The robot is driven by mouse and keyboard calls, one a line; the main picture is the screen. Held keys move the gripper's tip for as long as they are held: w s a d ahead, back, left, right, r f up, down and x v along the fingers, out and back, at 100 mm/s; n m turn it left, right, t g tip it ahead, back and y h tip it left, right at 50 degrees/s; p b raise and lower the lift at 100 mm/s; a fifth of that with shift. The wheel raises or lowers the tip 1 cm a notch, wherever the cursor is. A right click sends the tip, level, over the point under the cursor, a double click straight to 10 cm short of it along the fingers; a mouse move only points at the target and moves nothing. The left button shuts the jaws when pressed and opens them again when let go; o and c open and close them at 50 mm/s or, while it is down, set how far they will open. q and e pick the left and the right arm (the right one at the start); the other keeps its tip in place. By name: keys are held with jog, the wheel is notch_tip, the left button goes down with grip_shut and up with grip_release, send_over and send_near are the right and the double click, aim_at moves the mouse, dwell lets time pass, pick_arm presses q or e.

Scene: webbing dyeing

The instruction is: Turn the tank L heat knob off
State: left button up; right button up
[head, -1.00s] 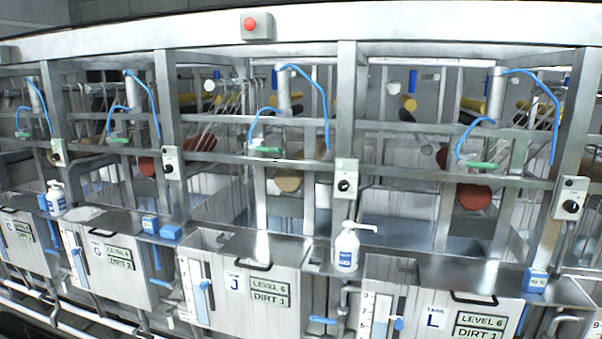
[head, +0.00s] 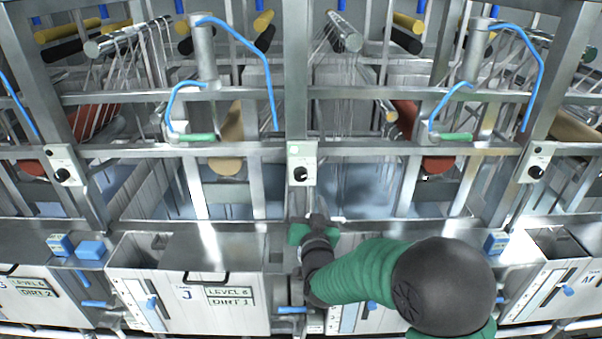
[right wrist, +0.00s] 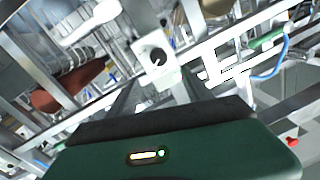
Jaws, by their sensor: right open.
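A pale control box (head: 301,163) with a black round knob (head: 301,173) sits on the post between tank J and the tank to its right. A small green spot shows at its upper left. My right gripper (head: 318,219) is below this box, apart from the knob, its fingers hard to make out. In the right wrist view a knob (right wrist: 157,60) on a pale box shows ahead of my green gripper housing (right wrist: 170,150). Another knob (head: 536,171) is on the right post. My right arm hides most of tank L's front and its label. My left gripper is out of view.
Tank J (head: 240,312) stands left of my arm. Metal rails (head: 400,150) and blue hoses (head: 262,70) cross above the tanks.

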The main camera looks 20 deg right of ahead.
aim_at(302, 177)
jog(key=w+p, duration=0.1)
jog(key=w, duration=0.2)
jog(key=w+d+p, duration=0.1)
jog(key=w, duration=0.3)
jog(key=w+d+f+p, duration=0.1)
jog(key=w, duration=0.3)
jog(key=shift+d, duration=0.1)
jog(key=shift+w+r, duration=0.1)
jog(key=shift+w, duration=0.1)
jog(key=shift+s+a+r, duration=0.2)
jog(key=shift+s, duration=0.05)
jog(key=shift+w+d+f, duration=0.15)
jog(key=shift+w+f, duration=0.05)
jog(key=c, duration=0.7)
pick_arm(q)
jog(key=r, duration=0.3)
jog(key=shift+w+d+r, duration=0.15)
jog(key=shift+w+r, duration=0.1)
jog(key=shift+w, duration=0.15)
pick_arm(e)
grip_shut()
